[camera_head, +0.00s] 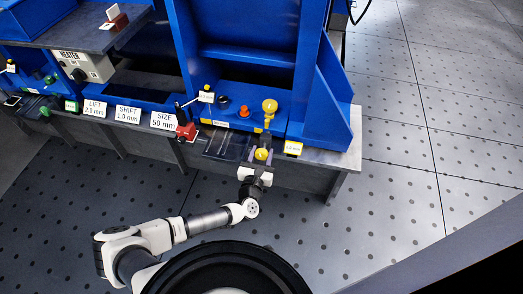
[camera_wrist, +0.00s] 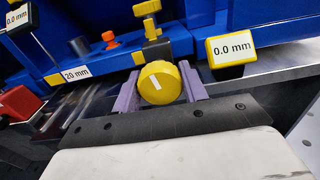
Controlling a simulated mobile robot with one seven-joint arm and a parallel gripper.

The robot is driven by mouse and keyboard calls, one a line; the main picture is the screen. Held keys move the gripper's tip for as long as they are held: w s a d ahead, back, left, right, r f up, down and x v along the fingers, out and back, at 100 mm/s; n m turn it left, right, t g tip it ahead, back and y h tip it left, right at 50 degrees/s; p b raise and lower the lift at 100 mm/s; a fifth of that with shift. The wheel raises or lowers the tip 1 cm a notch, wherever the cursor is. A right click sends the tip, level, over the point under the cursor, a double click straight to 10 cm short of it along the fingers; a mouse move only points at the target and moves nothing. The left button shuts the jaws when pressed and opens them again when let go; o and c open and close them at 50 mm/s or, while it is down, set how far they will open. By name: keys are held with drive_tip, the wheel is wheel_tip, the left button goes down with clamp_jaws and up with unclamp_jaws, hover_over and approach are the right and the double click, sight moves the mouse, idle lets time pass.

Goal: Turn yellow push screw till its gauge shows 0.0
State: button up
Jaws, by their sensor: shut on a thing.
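The yellow push screw has a round yellow knob (camera_wrist: 160,83) with a white mark on its face. It also shows in the head view (camera_head: 262,154), at the front edge of the bench. My gripper (camera_wrist: 156,92) is shut on this knob, with one purple finger on each side of it. A yellow gauge (camera_wrist: 231,49) just right of the knob reads 0.0 mm. The same gauge stands right of my gripper in the head view (camera_head: 293,148), where its text is too small to read surely.
A second yellow knob (camera_head: 270,106) stands upright behind the screw. An orange knob (camera_head: 243,112) and a red block (camera_head: 186,132) are to the left. A blue frame (camera_head: 250,50) rises behind. Signs for lift, shift and size (camera_head: 163,121) line the bench front. The floor at right is clear.

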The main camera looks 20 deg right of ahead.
drive_tip(key=shift+m+p, duration=0.6)
drive_tip(key=shift+m, duration=0.3)
drive_tip(key=o, duration=1)
drive_tip(key=shift+s, duration=0.1)
drive_tip(key=b+v, duration=0.7)
drive_tip(key=v, duration=0.5)
